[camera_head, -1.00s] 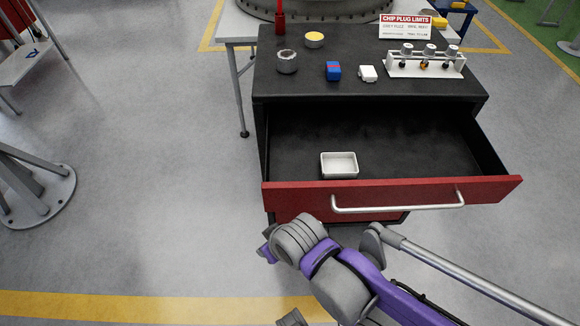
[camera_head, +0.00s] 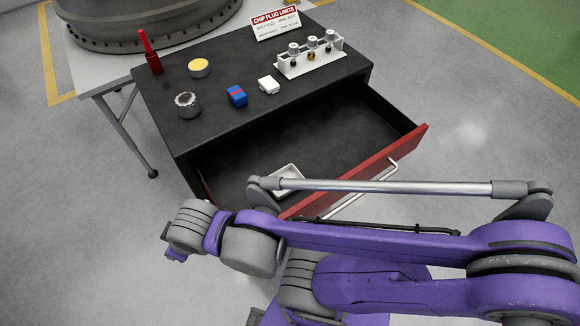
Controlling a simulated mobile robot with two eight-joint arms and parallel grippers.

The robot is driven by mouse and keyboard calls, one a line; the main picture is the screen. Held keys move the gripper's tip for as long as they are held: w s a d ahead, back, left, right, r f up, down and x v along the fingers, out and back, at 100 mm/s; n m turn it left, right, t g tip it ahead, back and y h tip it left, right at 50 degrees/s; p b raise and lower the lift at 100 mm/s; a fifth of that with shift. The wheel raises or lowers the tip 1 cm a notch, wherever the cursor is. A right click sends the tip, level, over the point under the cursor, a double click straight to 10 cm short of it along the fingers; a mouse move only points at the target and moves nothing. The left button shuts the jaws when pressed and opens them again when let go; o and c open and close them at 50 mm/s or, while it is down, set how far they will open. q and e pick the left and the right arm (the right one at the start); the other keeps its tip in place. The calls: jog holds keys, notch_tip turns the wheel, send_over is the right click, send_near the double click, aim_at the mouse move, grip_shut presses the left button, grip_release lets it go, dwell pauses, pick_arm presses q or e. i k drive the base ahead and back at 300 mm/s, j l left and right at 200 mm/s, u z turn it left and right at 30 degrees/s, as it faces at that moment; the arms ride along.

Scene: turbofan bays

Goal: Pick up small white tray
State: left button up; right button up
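The small white tray (camera_head: 287,174) lies in the open drawer (camera_head: 342,142) of the black cabinet, near the drawer's front left. It looks empty, and my arm hides its lower part. My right arm comes in from the right and crosses in front of the drawer. Its grey wrist end stands left of the tray, and no gripper fingers show there. My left gripper is not in view.
On the black cabinet top (camera_head: 225,127) stand a red tool (camera_head: 151,56), a yellow-topped tin (camera_head: 199,68), a grey ring (camera_head: 187,105), a blue block (camera_head: 236,96), a white block (camera_head: 269,85), a plug rack (camera_head: 312,60) and a sign (camera_head: 276,24). The red drawer front (camera_head: 392,153) juts out.

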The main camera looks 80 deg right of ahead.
aim_at(289, 172)
jog(key=k+l, duration=0.15)
jog(key=l, duration=0.25)
jog(key=k+l, duration=0.15)
jog(key=l, duration=0.2)
jog(key=k+l+z, duration=0.1)
jog(key=l, duration=0.3)
jog(key=k+l, duration=0.2)
jog(key=l, duration=0.2)
jog(key=k+l, duration=0.15)
jog(key=l, duration=0.2)
jog(key=k+l+u, duration=0.2)
jog(key=l, duration=0.15)
jog(key=k+l+u, duration=0.15)
jog(key=l, duration=0.15)
jog(key=k+l+u, duration=0.2)
jog(key=i+l, duration=0.05)
jog(key=l, duration=0.1)
